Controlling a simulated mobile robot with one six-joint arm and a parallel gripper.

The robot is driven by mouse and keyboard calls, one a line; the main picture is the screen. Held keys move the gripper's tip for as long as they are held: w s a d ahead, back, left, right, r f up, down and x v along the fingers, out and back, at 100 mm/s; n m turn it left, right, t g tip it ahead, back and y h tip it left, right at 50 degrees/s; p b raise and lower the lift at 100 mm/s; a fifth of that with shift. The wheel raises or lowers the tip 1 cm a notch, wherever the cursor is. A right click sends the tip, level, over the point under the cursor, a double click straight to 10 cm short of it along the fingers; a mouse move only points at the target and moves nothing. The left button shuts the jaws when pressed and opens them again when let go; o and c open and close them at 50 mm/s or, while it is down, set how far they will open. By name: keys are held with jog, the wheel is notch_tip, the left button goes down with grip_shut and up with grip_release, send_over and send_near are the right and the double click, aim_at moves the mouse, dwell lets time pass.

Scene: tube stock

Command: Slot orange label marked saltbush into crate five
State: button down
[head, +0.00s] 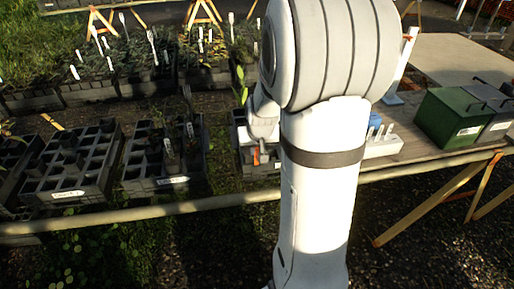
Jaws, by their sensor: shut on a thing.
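My gripper (257,146) shows only in part at the left edge of my arm, which hides most of it. A small orange piece (256,157), seemingly the orange label, shows at its lower end, and the gripper is shut on it. Any writing on it is too small to read. Two black crates with square cells, the left crate (97,183) and the right crate (128,172), stand to the left of the gripper. Their white tags are too small to read, so I cannot tell which is crate five.
The right crate holds several dark pots and an upright dark tag. Planted trays (90,92) with white markers line the back. A green box (449,118) and a grey box (493,122) stand at the right. A pale rail (100,216) runs along the front edge.

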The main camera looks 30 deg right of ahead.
jog(key=shift+f+b, duration=0.3)
jog(key=shift+b, duration=0.05)
jog(key=c, duration=1.4)
grip_release()
jog(key=shift+o, duration=0.2)
jog(key=shift+r, duration=0.2)
jog(key=v, duration=0.7)
jog(key=shift+s+r+p, duration=0.2)
jog(key=shift+r+p, duration=0.05)
jog(key=shift+p, duration=0.1)
jog(key=shift+a, duration=0.15)
jog(key=s+a+r+n+p, duration=0.1)
jog(key=s+a+r+p, duration=0.1)
jog(key=s+a+r, duration=0.2)
jog(key=s+a+r+n+g+y+p, duration=0.1)
jog(key=s+a+r+n+p, duration=0.1)
jog(key=s+a, duration=0.7)
jog(key=s+r+p, duration=0.1)
jog(key=s, duration=0.2)
jog(key=shift+r+g, duration=0.3)
jog(key=shift+r, duration=0.05)
